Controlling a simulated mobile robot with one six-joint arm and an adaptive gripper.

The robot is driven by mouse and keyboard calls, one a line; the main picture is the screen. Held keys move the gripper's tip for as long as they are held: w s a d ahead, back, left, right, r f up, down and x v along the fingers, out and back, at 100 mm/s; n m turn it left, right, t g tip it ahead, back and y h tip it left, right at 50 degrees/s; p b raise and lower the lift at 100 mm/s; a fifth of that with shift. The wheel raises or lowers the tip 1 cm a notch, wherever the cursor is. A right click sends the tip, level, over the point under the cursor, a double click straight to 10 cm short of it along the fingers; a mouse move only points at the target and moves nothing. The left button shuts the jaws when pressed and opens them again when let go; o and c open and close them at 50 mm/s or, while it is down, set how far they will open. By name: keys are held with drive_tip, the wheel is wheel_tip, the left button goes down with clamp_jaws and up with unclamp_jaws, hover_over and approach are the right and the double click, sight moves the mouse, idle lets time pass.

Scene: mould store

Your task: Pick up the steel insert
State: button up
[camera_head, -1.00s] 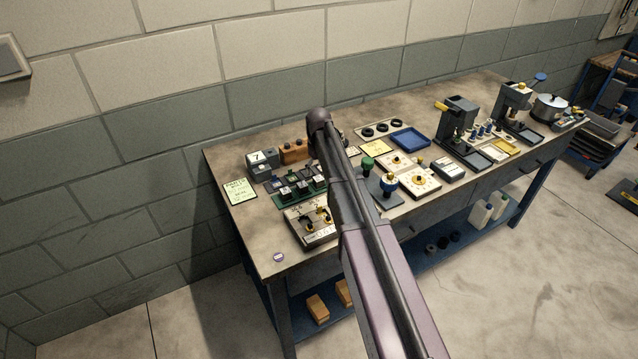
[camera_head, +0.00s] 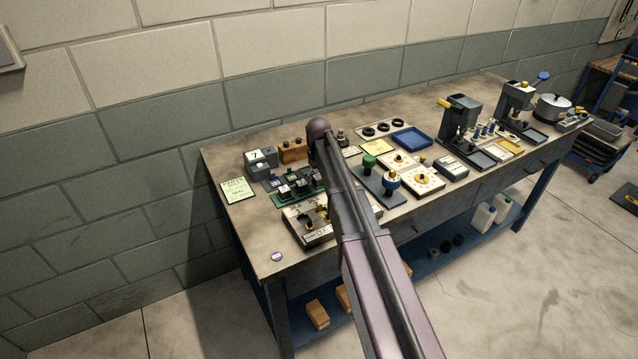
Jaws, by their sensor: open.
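I cannot make out which thing is the steel insert. Several small dark and grey pieces stand in a green holder (camera_head: 299,199) at the left part of the bench (camera_head: 232,213), but they are too small to identify. My arm reaches up across the bench from the bottom of the picture, and its dark rounded joint lies over the back left part. My gripper does not show; the arm hides what lies behind it, including part of the things around the green holder.
A grey block marked 7 (camera_head: 260,160) and a wooden block (camera_head: 292,151) stand behind the holder. A cream fixture (camera_head: 305,226) lies in front, partly covered by my arm. A blue tray (camera_head: 411,139) and dark presses (camera_head: 460,118) stand farther right. The bench's front left corner is mostly clear.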

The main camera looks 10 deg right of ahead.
sight(318, 177)
idle(0.4)
clamp_jaws()
drive_tip(key=shift+r, duration=0.1)
wheel_tip(318, 177, up, 10)
drive_tip(key=p, duration=1)
idle(1.1)
